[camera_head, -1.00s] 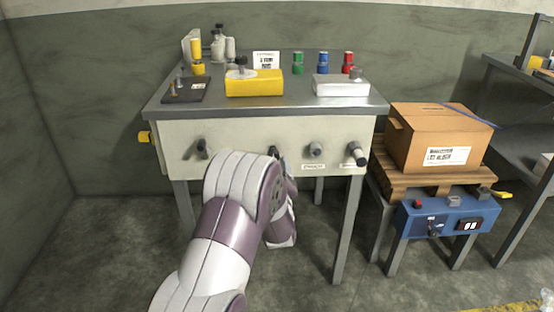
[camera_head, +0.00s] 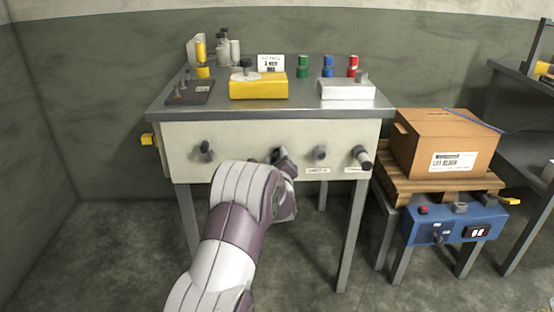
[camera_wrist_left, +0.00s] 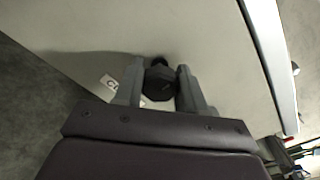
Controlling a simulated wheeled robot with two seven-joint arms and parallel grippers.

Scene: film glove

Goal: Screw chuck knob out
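The knob, taken as the chuck knob, is dark and faceted on the pale front panel of the metal table; in the wrist view it (camera_wrist_left: 160,82) sits between the fingers of my left gripper (camera_wrist_left: 161,75). A white label starting with "C" (camera_wrist_left: 109,86) lies left of it, partly hidden by a finger. The fingers stand apart on both sides of the knob, with what look like narrow gaps. In the head view my left gripper (camera_head: 281,155) is at the panel, second knob from the left, mostly hiding it. My right gripper is not in view.
Other knobs stick out nearby: a dark one (camera_head: 204,151) at left, a grey one (camera_head: 320,153) and a black-grey one (camera_head: 361,157) at right. A yellow block (camera_head: 258,88) and white block (camera_head: 347,90) stand on top. A cardboard box (camera_head: 444,145) is at right.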

